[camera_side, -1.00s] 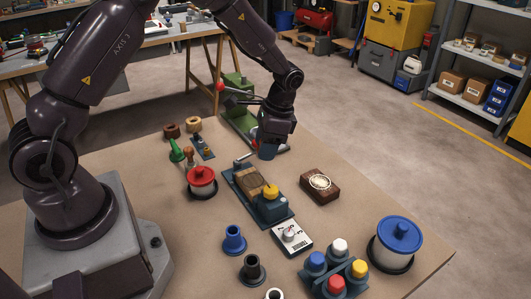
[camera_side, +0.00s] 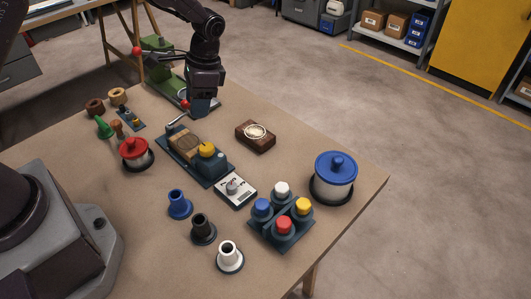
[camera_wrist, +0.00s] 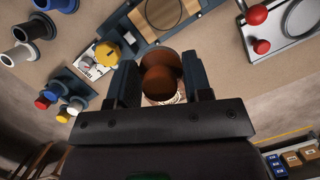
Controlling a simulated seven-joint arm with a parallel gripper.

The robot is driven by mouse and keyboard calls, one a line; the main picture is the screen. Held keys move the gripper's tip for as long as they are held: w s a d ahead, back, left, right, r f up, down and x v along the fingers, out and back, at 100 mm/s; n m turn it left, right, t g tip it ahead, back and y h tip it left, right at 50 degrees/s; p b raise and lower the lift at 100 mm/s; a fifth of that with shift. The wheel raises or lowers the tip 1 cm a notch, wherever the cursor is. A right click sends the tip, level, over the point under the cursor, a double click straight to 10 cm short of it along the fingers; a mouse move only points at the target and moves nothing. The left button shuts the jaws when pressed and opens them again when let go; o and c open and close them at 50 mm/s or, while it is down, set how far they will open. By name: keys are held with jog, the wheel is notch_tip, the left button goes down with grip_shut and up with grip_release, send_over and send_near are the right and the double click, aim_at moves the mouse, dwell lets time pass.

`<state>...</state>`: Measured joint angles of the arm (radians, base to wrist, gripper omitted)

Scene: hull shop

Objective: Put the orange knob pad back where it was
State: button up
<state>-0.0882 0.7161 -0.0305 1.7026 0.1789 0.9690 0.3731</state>
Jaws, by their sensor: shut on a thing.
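My gripper (camera_side: 200,110) is above the far part of the bench, beside the green machine, in the side view. In the wrist view its two dark fingers (camera_wrist: 161,76) are closed on an orange-brown rounded thing (camera_wrist: 158,84), which I take to be the orange knob pad. It shows two rounded parts, one behind the other. In the side view the fingers hide it. No empty spot marked for the pad can be made out for certain.
A blue-grey fixture with a yellow knob (camera_side: 207,149) and wooden disc stands nearer the camera. A wooden block (camera_side: 254,140) with a pale ring top is to its right. The green machine (camera_side: 158,62) with red balls stands behind. Several coloured knobs (camera_side: 283,224) and pots stand in front.

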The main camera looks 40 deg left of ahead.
jog(key=s+d+r+m+y, duration=0.1)
jog(key=d+r+m, duration=0.1)
jog(key=d+m, duration=0.45)
jog(key=m+t, duration=0.4)
jog(key=m, duration=0.7)
send_over(284, 161)
jog(key=s, duration=0.1)
jog(key=shift+y, duration=0.3)
jog(key=f, duration=0.9)
jog(key=shift+d+f, duration=0.25)
jog(key=shift+f, duration=0.1)
jog(key=shift+w+d+f, duration=0.1)
jog(key=shift+w+f, duration=0.2)
jog(key=shift+f, duration=0.15)
jog(key=shift+w+f, duration=0.1)
jog(key=shift+f, duration=1.5)
